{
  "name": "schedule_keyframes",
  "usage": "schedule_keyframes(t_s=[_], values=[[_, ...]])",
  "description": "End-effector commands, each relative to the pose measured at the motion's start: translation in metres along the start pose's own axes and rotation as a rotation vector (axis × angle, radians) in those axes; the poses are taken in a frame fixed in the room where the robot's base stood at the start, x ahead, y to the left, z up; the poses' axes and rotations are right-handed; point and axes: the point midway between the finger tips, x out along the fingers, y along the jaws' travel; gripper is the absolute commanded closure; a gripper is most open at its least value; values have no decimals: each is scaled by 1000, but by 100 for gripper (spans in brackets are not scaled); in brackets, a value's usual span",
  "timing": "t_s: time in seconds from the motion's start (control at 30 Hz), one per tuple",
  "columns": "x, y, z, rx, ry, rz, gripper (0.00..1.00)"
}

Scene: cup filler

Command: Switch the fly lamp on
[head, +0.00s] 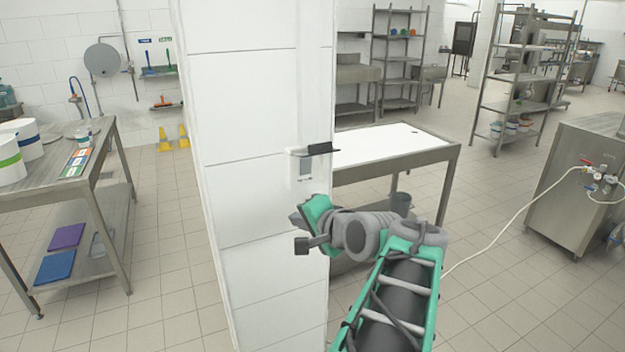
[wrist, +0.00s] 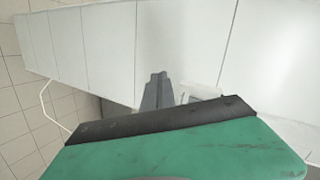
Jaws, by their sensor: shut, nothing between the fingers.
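A small pale plate with a grey lower part (head: 305,170), which looks like a wall switch, is on the white tiled pillar (head: 250,120). A pale and black bar (head: 313,150) sticks out just above it. My gripper (head: 296,218) is shut and empty, below the plate and pointing toward the pillar. In the wrist view its grey fingers (wrist: 158,90) are together in front of the white wall. A pale plate (wrist: 202,92) shows partly just right of the fingers; its lower part is hidden. I cannot make out a fly lamp or whether it is lit.
A steel table with a white top (head: 395,148) stands right behind the pillar. A steel table (head: 110,140) with tubs is at the left. A steel cabinet (head: 585,185) with a hose is at the right.

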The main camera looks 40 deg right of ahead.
Motion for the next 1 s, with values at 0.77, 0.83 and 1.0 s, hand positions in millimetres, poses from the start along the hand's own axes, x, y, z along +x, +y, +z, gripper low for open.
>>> schedule_keyframes(t_s=[0.77,0.83,1.0], values=[[-50,-38,-92,302,159,-242,100],[-36,-42,-94,301,158,-241,100],[0,-50,-102,301,158,-240,100]])
